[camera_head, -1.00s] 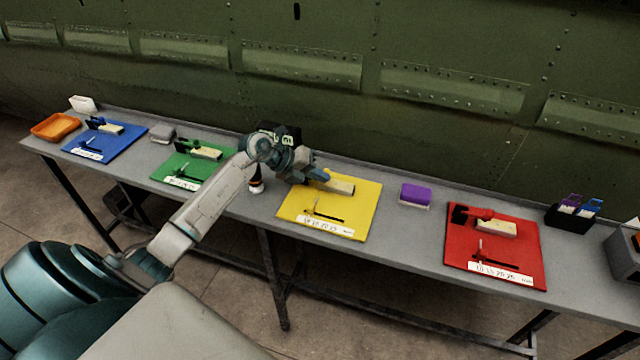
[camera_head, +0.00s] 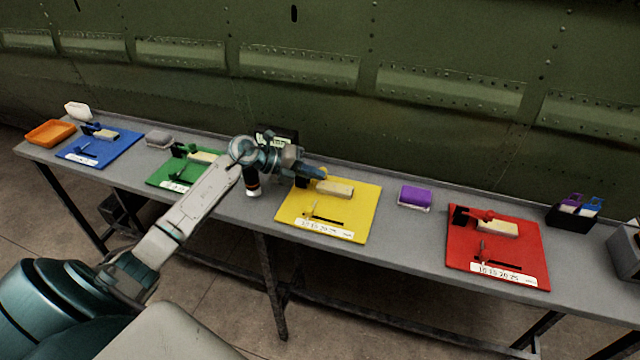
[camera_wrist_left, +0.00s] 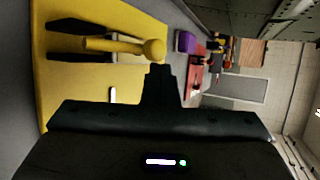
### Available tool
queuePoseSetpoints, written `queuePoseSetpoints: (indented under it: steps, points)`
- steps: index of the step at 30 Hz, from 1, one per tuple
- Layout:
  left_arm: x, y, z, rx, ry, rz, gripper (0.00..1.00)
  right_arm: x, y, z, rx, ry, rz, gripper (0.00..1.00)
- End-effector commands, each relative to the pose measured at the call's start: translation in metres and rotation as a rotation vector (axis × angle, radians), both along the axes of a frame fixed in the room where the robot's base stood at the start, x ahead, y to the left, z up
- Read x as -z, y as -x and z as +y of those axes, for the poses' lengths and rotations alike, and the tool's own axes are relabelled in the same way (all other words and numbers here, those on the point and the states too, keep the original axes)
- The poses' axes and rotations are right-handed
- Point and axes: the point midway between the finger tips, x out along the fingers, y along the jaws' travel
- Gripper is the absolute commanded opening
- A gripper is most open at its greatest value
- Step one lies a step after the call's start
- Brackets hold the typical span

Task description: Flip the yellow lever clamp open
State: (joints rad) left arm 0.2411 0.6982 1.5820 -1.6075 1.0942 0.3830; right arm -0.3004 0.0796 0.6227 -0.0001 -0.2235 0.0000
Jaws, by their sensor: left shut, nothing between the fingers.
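The yellow board (camera_head: 340,222) lies on the bench in the middle of the head view. Its yellow lever clamp is largely hidden there behind my left gripper. In the left wrist view, the yellow lever (camera_wrist_left: 115,45) shows as a bar with a round knob, lying over a black part. A pale block (camera_head: 337,189) sits on the board beside the clamp. My left gripper (camera_head: 320,173) is shut and empty, close to the clamp at the board's back edge. In the left wrist view its fingertips (camera_wrist_left: 160,72) are right beside the knob; contact is unclear. My right gripper is out of view.
Green (camera_head: 162,181), blue (camera_head: 75,155) and red (camera_head: 497,255) boards with similar clamps lie along the bench. A purple-topped block (camera_head: 415,195) sits right of the yellow board. The green riveted fuselage wall (camera_head: 420,40) stands behind the bench.

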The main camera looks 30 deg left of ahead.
Motion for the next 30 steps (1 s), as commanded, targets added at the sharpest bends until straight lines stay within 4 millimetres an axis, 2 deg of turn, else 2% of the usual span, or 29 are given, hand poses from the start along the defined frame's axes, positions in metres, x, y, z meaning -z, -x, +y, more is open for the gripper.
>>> queuePoseSetpoints:
  steps: [30]
  points:
    - [-0.0031, 0.0003, 0.0035, -0.001, 0.07, -0.019, 0.0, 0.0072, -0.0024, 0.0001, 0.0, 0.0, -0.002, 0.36]
